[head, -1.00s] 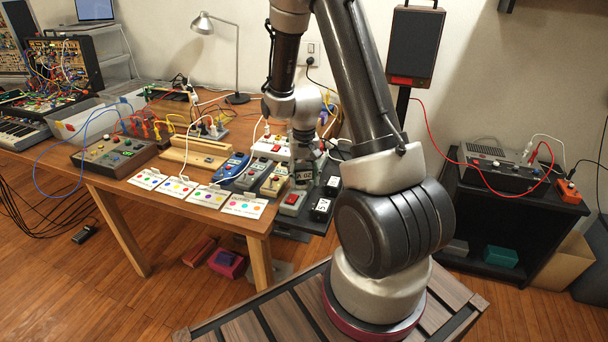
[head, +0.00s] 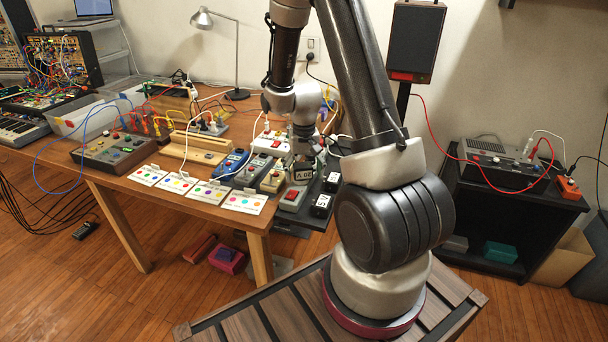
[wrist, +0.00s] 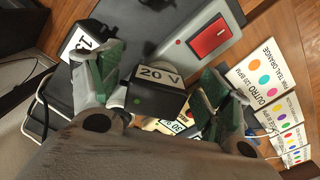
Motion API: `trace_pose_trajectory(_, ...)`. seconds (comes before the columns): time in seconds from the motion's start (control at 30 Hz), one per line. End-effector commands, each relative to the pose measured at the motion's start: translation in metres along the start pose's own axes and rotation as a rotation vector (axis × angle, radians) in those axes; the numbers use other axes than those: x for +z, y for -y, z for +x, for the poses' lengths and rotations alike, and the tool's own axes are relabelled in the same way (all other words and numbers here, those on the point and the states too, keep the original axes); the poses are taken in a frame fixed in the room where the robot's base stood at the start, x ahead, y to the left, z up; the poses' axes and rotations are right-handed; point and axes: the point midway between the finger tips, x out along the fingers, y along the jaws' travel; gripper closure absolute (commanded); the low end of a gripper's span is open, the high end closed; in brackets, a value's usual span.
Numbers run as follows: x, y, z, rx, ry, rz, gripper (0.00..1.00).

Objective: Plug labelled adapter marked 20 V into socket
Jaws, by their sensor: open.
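The black adapter with a white "20 V" label (wrist: 157,92) is between the fingers of my gripper (wrist: 160,88) in the wrist view. The fingers, with green pads, are open on either side of it; I cannot tell whether they touch it. In the head view the adapter (head: 303,175) is below my gripper (head: 303,158), at the right end of the table. Another black adapter with a partly hidden label (wrist: 86,42) is at the upper left in the wrist view. I cannot make out which socket is meant; the adapter's underside is hidden.
A grey box with a red switch (wrist: 208,40) lies close beside the adapter. Several pedals, cables and colour-dotted cards (head: 244,200) crowd the table's front right. A wall outlet (head: 313,45) holds a black plug.

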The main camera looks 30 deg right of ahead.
Motion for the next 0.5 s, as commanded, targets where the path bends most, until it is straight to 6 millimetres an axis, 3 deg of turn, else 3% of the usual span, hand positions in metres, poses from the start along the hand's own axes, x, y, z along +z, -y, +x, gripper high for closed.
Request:
trace_pose_trajectory(0.3, -0.002, 0.000, -0.070, -0.002, -0.007, 0.000, 0.22)
trace_pose_trajectory(0.5, -0.001, 0.000, -0.100, -0.001, -0.003, 0.000, 0.22)
